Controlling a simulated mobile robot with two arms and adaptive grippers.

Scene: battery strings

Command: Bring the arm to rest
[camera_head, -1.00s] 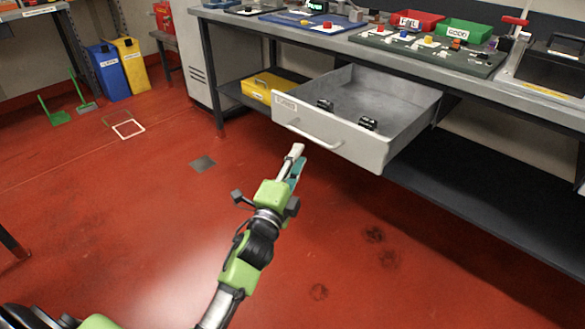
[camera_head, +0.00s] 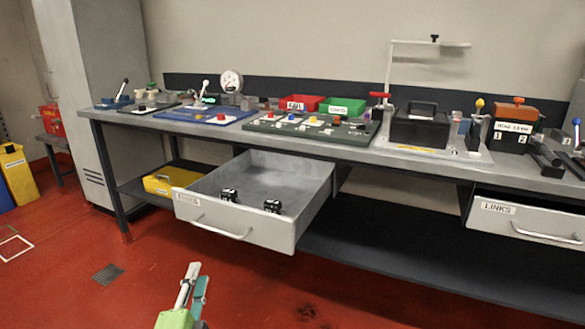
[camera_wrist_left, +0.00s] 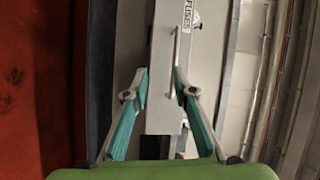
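My left gripper (camera_head: 193,273) is at the bottom of the head view, over the red floor and in front of the open drawer (camera_head: 232,232). In the left wrist view its two teal-padded fingers (camera_wrist_left: 160,78) stand apart with nothing between them. Beyond them are the drawer's grey front, its handle (camera_wrist_left: 173,62) and a label reading FUSES (camera_wrist_left: 188,16). The gripper looks apart from the handle, though the exact distance is hard to judge. My right gripper is in neither view.
Two small black items (camera_head: 272,206) lie in the open drawer. The workbench (camera_head: 360,153) carries boards, red and green bins and a black box (camera_head: 420,127). A second drawer labelled LINKS (camera_head: 520,222) is at the right. A yellow case (camera_head: 160,183) sits on the lower shelf. The front floor is clear.

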